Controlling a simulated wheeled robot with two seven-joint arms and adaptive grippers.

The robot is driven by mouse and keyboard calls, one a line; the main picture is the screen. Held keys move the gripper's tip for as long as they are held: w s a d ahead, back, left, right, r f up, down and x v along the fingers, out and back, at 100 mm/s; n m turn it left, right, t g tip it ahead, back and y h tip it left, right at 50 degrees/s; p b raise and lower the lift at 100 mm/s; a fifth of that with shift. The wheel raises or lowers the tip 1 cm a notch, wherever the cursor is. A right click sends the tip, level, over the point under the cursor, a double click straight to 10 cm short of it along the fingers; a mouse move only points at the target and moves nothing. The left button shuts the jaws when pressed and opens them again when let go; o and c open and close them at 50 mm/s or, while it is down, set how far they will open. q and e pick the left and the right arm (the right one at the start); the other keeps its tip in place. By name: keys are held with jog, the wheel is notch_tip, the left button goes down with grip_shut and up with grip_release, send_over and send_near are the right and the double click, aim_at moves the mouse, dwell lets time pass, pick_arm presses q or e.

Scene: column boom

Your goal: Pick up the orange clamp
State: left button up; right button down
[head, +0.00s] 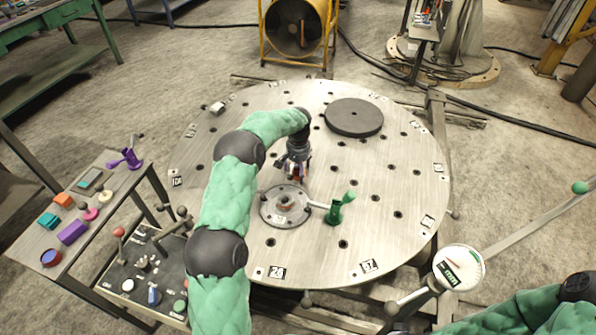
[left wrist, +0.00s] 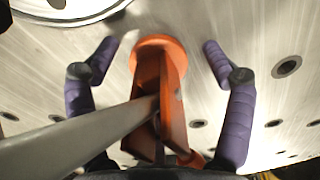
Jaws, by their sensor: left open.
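The orange clamp (left wrist: 174,95) stands on the round steel table, with a round orange foot and a grey bar (left wrist: 70,142) running to the lower left in the left wrist view. My left gripper (left wrist: 160,48) is open, with its purple padded fingers on either side of the clamp and gaps showing on both sides. In the head view my left gripper (head: 290,166) is low over the table, and only a small orange piece of the clamp (head: 297,173) shows past it. My right gripper is out of view; part of my right arm shows at the lower right.
On the round table (head: 390,170), a green clamp (head: 341,208) stands close to the round metal hub (head: 270,212), and a dark disc (head: 354,117) lies at the back. A side table (head: 30,238) at left holds a purple clamp (head: 128,157) and small blocks. A dial gauge (head: 459,267) stands front right.

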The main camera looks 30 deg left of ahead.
pick_arm(q)
jog(key=shift+r, duration=0.15)
jog(key=c, duration=1.2)
jog(key=shift+r, duration=0.1)
jog(key=shift+c, duration=0.3)
jog(key=shift+a, duration=0.1)
jog(key=shift+w+r+p, duration=0.15)
jog(key=shift+r+p, duration=0.35)
jog(key=shift+r, duration=0.15)
jog(key=shift+c, duration=0.7)
jog(key=r, duration=0.1)
jog(key=r+p, duration=0.1)
jog(key=r, duration=0.1)
jog(key=shift+s, duration=0.2)
jog(key=shift+c, duration=0.6)
jog(key=s+d+r+p, duration=0.5)
jog(key=s+r, duration=0.3)
jog(key=s, duration=0.4)
jog(key=shift+s+d+r, duration=0.25)
jog(key=shift+s+d, duration=0.1)
jog(key=shift+d, duration=0.05)
